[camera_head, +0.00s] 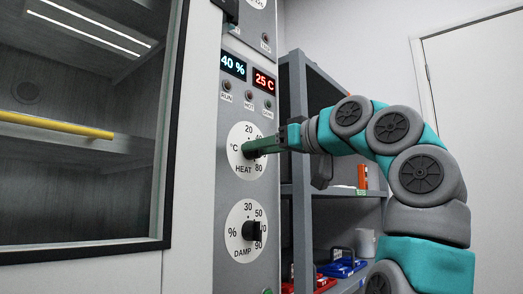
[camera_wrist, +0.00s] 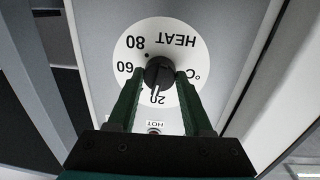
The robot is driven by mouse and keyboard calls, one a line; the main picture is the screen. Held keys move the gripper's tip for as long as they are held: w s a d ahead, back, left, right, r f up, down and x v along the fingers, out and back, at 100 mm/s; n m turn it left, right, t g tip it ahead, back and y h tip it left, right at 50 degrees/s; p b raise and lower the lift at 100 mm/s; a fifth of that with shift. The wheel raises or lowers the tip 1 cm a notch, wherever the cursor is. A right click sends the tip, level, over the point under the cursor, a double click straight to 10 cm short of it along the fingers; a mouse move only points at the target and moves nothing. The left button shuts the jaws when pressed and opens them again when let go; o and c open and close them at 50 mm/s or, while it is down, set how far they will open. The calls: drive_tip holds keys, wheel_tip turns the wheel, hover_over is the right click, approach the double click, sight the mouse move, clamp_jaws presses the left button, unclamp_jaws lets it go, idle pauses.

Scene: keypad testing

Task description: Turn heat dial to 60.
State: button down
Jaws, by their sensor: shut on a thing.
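The heat dial (camera_head: 235,151) is a round white plate on the grey control panel, marked °C and HEAT. In the wrist view the dial (camera_wrist: 150,38) appears upside down, with 20, 60 and 80 legible. Its black knob (camera_wrist: 159,71) sits at the centre, and its pale pointer line points toward 20. My gripper (camera_head: 247,149) reaches in from the right; in the wrist view its green fingers (camera_wrist: 160,75) are shut on the knob, one on each side. The left finger covers the scale between 20 and 60.
Above the dial, displays read 40 % (camera_head: 233,65) and 25 C (camera_head: 264,80), with small indicators beneath. The damp dial (camera_head: 237,231) is below. A glass-fronted chamber (camera_head: 80,190) stands left. Grey shelves (camera_head: 297,120) with bins stand behind my arm.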

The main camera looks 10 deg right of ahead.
drive_tip(key=shift+m, duration=0.7)
idle(0.6)
drive_tip(key=shift+r, duration=0.1)
drive_tip(key=shift+m+p, duration=0.35)
drive_tip(key=shift+m, duration=0.35)
idle(0.7)
drive_tip(key=shift+m+p, duration=0.4)
drive_tip(key=shift+m, duration=0.1)
drive_tip(key=shift+w+d+m+g+y+p, duration=0.1)
drive_tip(key=shift+m+g+y+p, duration=0.15)
drive_tip(key=shift+m+p, duration=1.75)
drive_tip(key=shift+m+g+y+p, duration=0.2)
drive_tip(key=shift+m+p, duration=0.3)
drive_tip(key=shift+m, duration=2.9)
